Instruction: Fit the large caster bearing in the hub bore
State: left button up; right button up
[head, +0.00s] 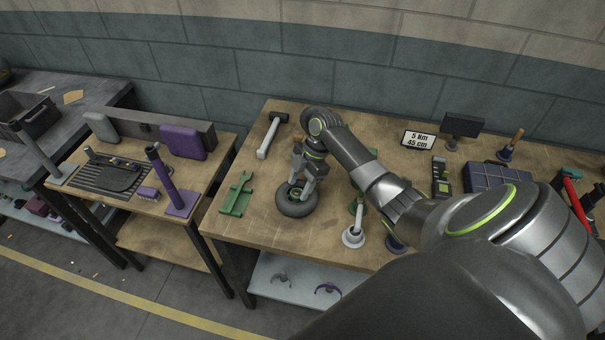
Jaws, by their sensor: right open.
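A dark grey caster wheel (297,208) lies flat near the front left of the wooden bench. My right gripper (302,187) points down at the wheel's hub from above, with its jaws open. The fingers and wrist cover much of the hub, so the bore is mostly hidden. I cannot make out the large bearing; it may be behind the fingers or in the hub. I cannot tell whether the fingertips touch the wheel. My left gripper is out of view.
A green bracket (237,193) lies left of the wheel, and a mallet (268,138) behind it. A white-based stand (354,237) is to the right. A blue box (497,177) sits far right. Bare wood lies around the wheel.

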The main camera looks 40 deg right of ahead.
jog(key=b+v, duration=0.3)
jog(key=v, duration=1.4)
jog(key=shift+r, duration=0.25)
